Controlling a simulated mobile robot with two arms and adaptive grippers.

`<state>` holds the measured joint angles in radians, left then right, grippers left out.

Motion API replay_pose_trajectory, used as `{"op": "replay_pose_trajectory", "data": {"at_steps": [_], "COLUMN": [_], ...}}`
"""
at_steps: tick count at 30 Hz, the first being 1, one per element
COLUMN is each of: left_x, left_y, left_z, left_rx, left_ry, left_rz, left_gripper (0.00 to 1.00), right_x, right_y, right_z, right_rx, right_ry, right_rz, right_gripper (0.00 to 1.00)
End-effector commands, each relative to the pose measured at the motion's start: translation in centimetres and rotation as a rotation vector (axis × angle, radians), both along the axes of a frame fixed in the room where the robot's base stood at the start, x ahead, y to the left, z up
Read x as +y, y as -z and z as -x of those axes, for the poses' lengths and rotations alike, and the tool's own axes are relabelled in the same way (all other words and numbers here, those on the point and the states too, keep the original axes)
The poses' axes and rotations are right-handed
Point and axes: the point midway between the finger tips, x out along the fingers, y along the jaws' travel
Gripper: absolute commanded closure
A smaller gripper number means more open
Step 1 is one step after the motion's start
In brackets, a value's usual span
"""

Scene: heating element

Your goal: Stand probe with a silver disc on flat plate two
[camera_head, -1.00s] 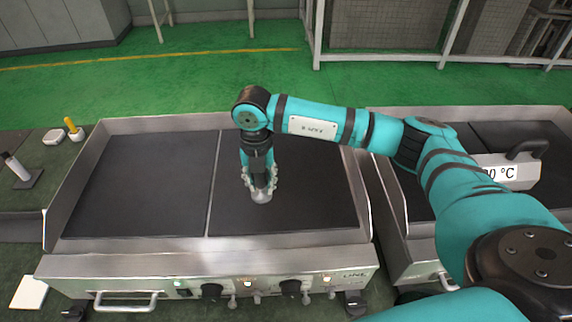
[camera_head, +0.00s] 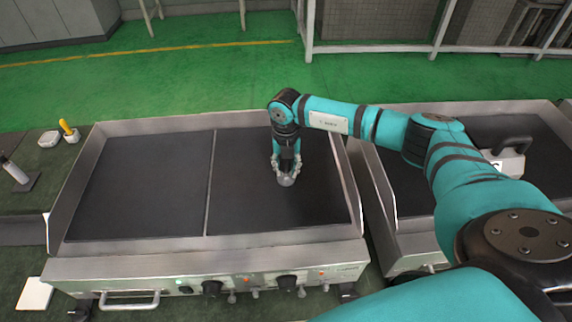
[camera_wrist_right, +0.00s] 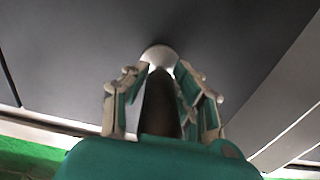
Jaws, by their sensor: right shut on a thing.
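The griddle (camera_head: 205,247) has two dark flat plates side by side, a left plate (camera_head: 140,190) and a right plate (camera_head: 245,205), split by a thin seam. My right gripper (camera_head: 286,170) is over the right plate, pointing down. It is shut on the probe, whose dark tapered handle (camera_wrist_right: 158,105) stands between the fingers in the wrist view. The probe's silver disc (camera_head: 286,181) is at the lower end, close over the plate; I cannot tell whether it touches. The disc also shows beyond the fingertips in the wrist view (camera_wrist_right: 158,54). My left gripper is not in view.
A second griddle (camera_head: 390,225) stands to the right, partly behind my right arm. A device with a black handle (camera_head: 512,145) is there. The left plate is clear.

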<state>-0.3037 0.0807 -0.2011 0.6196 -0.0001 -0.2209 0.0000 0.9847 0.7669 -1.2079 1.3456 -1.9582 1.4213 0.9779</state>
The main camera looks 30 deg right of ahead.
Motion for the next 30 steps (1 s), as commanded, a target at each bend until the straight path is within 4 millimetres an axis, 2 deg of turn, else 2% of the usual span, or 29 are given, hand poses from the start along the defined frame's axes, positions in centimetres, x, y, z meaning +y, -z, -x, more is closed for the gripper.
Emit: {"op": "replay_pose_trajectory", "data": {"at_steps": [7, 8, 13, 24, 26, 30], "left_x": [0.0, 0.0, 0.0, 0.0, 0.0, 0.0], "left_y": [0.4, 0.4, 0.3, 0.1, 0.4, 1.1], "left_z": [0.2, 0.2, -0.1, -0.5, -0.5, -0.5], "left_rx": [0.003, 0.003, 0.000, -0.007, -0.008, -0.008], "left_ry": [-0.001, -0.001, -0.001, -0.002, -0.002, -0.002], "left_rz": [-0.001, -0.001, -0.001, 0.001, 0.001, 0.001], "left_gripper": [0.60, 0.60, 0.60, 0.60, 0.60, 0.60], "right_x": [0.0, 0.0, 0.0, 0.0, 0.0, 0.0], "right_y": [0.3, 0.4, 0.3, -0.4, -1.1, -3.8], "right_z": [0.0, 0.0, 0.0, -0.1, -0.1, -0.2], "right_rx": [-0.001, -0.001, -0.001, -0.002, -0.005, -0.007], "right_ry": [0.000, 0.000, 0.000, 0.000, 0.000, -0.001], "right_rz": [0.000, 0.000, 0.000, 0.000, -0.001, -0.001], "right_gripper": [1.00, 0.73, 0.51, 0.51, 0.51, 0.51]}}
